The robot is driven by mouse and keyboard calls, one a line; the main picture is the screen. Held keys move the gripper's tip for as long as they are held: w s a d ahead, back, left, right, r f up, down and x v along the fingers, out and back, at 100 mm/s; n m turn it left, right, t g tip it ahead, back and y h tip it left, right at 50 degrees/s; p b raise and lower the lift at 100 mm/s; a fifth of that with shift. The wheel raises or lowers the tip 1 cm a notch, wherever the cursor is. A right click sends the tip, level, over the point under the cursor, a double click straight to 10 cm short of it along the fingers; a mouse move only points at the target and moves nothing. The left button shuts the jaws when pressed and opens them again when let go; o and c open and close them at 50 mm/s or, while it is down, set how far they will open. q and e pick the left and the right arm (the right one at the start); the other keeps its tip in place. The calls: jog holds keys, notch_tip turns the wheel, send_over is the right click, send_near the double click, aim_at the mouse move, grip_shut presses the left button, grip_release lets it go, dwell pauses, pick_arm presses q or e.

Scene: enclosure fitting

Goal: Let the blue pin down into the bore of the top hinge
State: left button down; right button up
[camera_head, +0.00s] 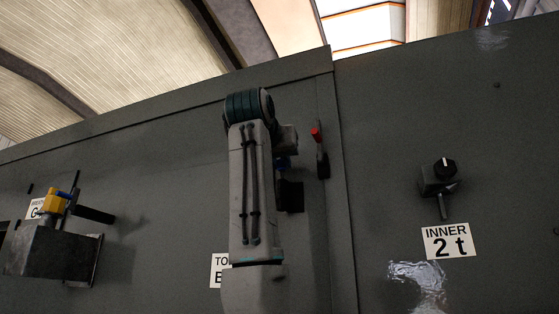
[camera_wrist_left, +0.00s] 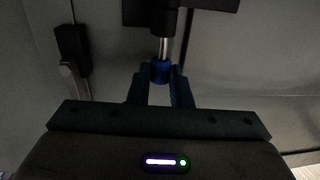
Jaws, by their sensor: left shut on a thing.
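My left gripper (camera_head: 282,163) is mostly hidden behind my own arm in the head view. In the left wrist view the gripper (camera_wrist_left: 160,82) is shut on the blue head of the pin (camera_wrist_left: 160,71). A bright metal shank runs from the blue head towards a black block, which I take for the top hinge (camera_wrist_left: 165,14). The shank looks in line with the block's dark sleeve; I cannot tell how deep it sits in the bore. In the head view the dark block (camera_head: 290,197) lies just below a bit of blue (camera_head: 281,162). My right gripper is not in view.
A red-tipped lever (camera_head: 316,135) stands close right of the gripper, near the panel seam. A black knob (camera_head: 444,168) sits above the "INNER 2 t" label (camera_head: 447,241). A metal box (camera_head: 50,250) with a yellow part (camera_head: 54,202) juts out at left.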

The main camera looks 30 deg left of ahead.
pick_arm(q)
jog(key=shift+f+b, duration=1)
jog(key=shift+f, duration=0.2)
jog(key=c, duration=1.3)
grip_release()
jog(key=shift+o, duration=0.2)
jog(key=shift+s, duration=0.1)
jog(key=shift+s+d+b, duration=0.15)
jog(key=shift+s+b, duration=0.1)
jog(key=shift+b, duration=0.05)
jog(key=b+v, duration=0.4)
jog(key=v, duration=0.6)
